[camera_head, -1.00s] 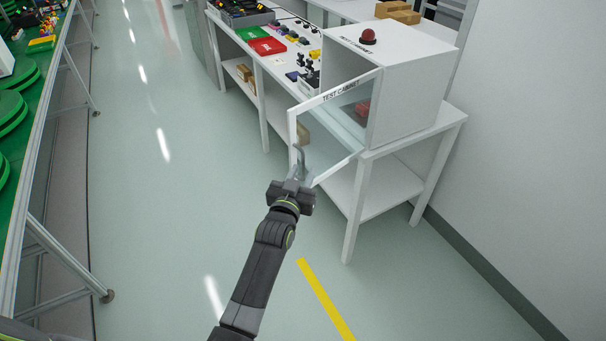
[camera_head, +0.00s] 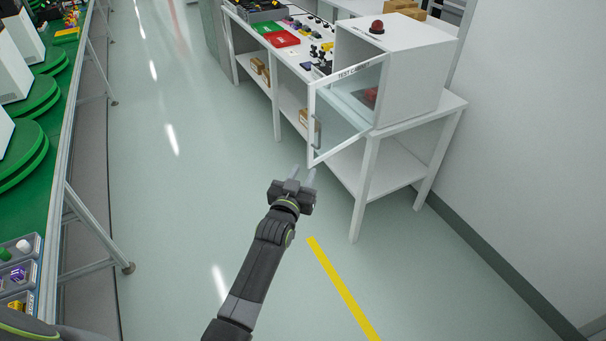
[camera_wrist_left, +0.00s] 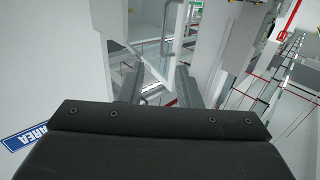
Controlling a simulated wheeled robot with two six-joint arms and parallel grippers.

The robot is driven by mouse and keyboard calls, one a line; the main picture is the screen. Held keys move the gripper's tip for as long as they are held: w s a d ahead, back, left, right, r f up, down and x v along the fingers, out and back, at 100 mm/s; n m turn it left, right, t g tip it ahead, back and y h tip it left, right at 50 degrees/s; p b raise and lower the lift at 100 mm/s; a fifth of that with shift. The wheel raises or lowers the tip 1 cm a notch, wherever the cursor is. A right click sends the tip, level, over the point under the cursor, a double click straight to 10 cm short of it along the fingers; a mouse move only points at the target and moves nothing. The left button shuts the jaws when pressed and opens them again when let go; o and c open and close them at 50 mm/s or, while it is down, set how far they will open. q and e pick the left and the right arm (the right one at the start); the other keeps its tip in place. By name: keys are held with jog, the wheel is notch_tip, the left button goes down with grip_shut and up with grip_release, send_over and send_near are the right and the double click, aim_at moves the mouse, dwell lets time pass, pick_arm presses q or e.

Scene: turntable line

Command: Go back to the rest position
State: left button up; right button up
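My left gripper (camera_head: 301,177) is in the middle of the head view, just below the open glass door. Its two fingers are apart with nothing between them; they also show apart in the left wrist view (camera_wrist_left: 158,90). The test cabinet (camera_head: 412,75) is a white box on a white table, with a red dome on top. Its framed glass door (camera_head: 345,112) stands open toward me. The door handle (camera_head: 316,130) is above the gripper and apart from it; it also shows in the left wrist view (camera_wrist_left: 178,38). My right gripper is not in view.
A white workbench (camera_head: 262,62) with red and green trays and small parts extends behind the cabinet. At the left is a green line (camera_head: 30,215) with round turntables and grey bins. A wall is at the right. The floor (camera_head: 180,200) between is clear, with a yellow stripe (camera_head: 342,287).

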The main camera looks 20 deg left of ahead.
pick_arm(q)
jog(key=s+a+f+g, duration=0.25)
jog(key=s+f, duration=0.45)
jog(key=f, duration=0.4)
jog(key=s+a+f+g+y, duration=0.1)
jog(key=s+a+f+g, duration=0.15)
jog(key=s+f, duration=0.6)
jog(key=s+a+f+g, duration=0.2)
jog(key=s+f+g, duration=0.15)
jog(key=f, duration=0.95)
jog(key=s+a+f+g, duration=0.2)
jog(key=s+f, duration=0.3)
jog(key=s, duration=0.7)
jog(key=s+a+f+n+g, duration=0.1)
jog(key=s+a+f+g, duration=0.2)
jog(key=s, duration=1)
jog(key=s+a+f+g+y, duration=0.1)
jog(key=s+a+f+g, duration=0.1)
jog(key=s+f, duration=0.5)
jog(key=s+g, duration=0.1)
jog(key=s, duration=0.5)
jog(key=shift+s+a+f, duration=0.2)
jog(key=shift+a+f, duration=0.1)
jog(key=shift+f, duration=0.05)
